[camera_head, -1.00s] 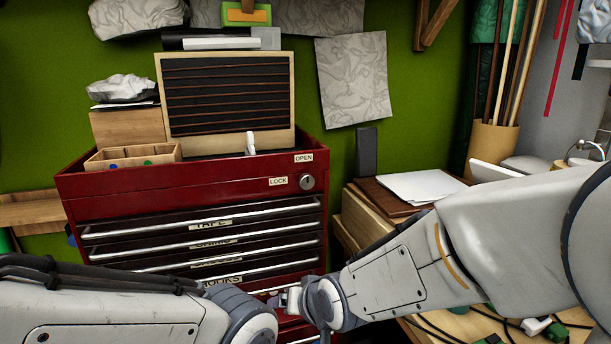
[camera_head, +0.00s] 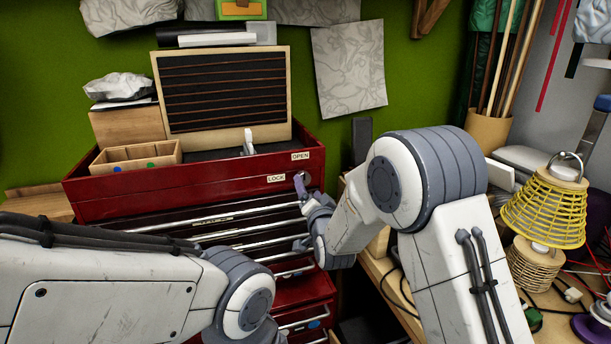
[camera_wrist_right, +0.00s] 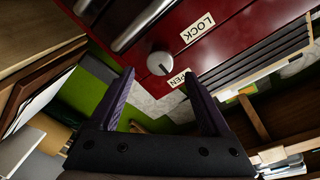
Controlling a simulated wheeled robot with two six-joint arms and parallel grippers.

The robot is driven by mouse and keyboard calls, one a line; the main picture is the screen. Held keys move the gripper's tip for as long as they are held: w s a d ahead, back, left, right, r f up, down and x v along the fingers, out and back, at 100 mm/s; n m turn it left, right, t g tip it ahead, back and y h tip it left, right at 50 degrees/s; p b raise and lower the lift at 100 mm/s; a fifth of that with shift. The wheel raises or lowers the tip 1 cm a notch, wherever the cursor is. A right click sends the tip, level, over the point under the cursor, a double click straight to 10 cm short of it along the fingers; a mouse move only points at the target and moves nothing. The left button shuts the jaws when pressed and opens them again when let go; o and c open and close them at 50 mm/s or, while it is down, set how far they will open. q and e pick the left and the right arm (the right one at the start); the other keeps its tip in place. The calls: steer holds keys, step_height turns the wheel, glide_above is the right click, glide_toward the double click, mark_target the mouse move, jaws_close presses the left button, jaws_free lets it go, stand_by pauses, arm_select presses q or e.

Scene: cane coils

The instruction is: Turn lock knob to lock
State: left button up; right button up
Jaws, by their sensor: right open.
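The red tool chest (camera_head: 150,187) has a round silver lock knob (camera_wrist_right: 160,63) on its front near the right corner. In the wrist view the LOCK label (camera_wrist_right: 198,28) and the OPEN label (camera_wrist_right: 177,79) lie near the knob. A small dark mark on the knob seems to point toward OPEN. My right gripper (camera_wrist_right: 160,78) is open, its two dark fingers reaching toward the knob, one on each side of it in the picture. I cannot tell whether they touch it. In the head view my right gripper (camera_head: 301,190) largely covers the knob. My left gripper is not seen; only its arm shows.
A slatted wooden board (camera_head: 225,97) and a small wooden tray (camera_head: 137,157) stand on the chest. The silver drawer handles (camera_head: 240,212) run below the knob. A yellow lamp (camera_head: 545,210) and loose cables are on the bench at right. My left arm crosses the lower left.

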mark_target(304, 180)
steer(key=shift+p+x, duration=0.75)
steer(key=shift+x, duration=1.55)
jaws_close()
